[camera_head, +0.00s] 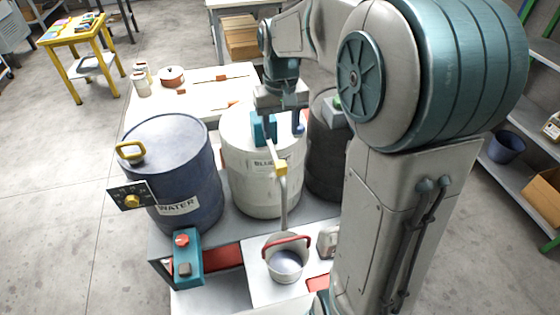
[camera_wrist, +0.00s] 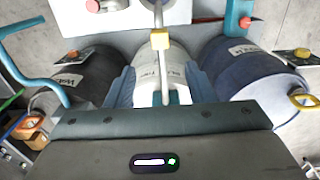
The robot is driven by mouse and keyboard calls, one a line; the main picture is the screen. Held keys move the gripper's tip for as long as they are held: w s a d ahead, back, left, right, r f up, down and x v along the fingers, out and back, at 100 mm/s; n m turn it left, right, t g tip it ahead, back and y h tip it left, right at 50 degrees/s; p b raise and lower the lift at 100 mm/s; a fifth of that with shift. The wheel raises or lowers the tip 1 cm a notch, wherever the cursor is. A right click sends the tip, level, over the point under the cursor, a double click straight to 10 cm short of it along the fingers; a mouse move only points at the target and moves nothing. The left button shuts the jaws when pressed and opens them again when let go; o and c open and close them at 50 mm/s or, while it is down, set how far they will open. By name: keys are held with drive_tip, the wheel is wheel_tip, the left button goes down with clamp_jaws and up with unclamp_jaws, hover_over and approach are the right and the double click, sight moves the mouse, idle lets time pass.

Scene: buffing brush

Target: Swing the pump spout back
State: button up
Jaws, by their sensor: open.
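The pump spout (camera_head: 283,198) is a pale pipe with a yellow collar (camera_head: 281,167). It reaches forward from the white drum (camera_head: 265,183) and hangs down over a small bucket (camera_head: 286,265) with a red handle. In the wrist view the spout (camera_wrist: 163,75) and its yellow collar (camera_wrist: 160,40) run up the middle. My gripper (camera_head: 281,125) is over the white drum's top. In the wrist view my gripper (camera_wrist: 162,90) has its two blue-grey fingers apart, with the pipe between them and visible gaps on both sides. The pump's base is partly hidden by my gripper.
A blue WATER drum (camera_head: 180,165) stands left of the white drum and a dark drum (camera_head: 325,150) stands right. A teal box with a red knob (camera_head: 186,258) is front left. A white table (camera_head: 200,95) is behind. Open floor lies to the left.

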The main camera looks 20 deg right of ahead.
sight(280, 164)
wheel_tip(280, 164, down, 13)
drive_tip(key=shift+r+p, duration=0.2)
drive_tip(key=shift+p, duration=0.45)
clamp_jaws()
